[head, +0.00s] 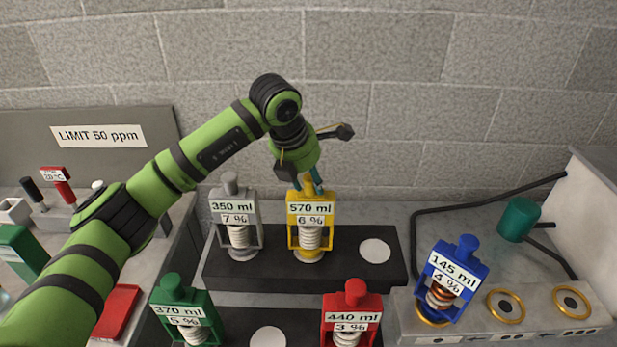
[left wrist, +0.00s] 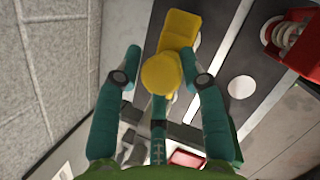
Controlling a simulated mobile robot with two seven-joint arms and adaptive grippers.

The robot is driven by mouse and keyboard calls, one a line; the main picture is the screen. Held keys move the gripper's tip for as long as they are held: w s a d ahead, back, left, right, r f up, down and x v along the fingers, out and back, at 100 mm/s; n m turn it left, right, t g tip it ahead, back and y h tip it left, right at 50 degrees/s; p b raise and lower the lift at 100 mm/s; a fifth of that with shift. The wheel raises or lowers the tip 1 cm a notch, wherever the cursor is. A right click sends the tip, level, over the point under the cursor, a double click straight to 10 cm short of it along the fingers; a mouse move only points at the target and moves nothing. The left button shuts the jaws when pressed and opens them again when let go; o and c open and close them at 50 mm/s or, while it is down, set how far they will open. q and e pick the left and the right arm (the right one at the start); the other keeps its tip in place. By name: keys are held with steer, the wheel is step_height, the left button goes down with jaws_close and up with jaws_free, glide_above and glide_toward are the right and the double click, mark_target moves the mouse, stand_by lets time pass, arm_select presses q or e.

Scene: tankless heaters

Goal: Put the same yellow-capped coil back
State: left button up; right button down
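The yellow-capped coil (head: 311,222), labelled 570 ml and 6 %, stands upright in the middle place of the dark back rack (head: 345,277). My left gripper (head: 311,184) is directly above it, fingers pointing down at its cap. The fingers look open and not closed on the cap. My right gripper is not in view.
A grey coil (head: 238,222) stands left of the yellow one; a bare white spot (head: 375,251) lies right. Green (head: 184,310) and red (head: 350,315) coils stand on the front rack.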

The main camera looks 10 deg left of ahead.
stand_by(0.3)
arm_select(q)
steer(key=shift+r, duration=0.25)
steer(key=shift+s+a+r, duration=0.1)
steer(key=shift+s+r, duration=0.05)
steer(key=shift+r, duration=0.2)
steer(key=b+v, duration=0.2)
steer(key=v, duration=0.9)
steer(key=shift+b, duration=0.4)
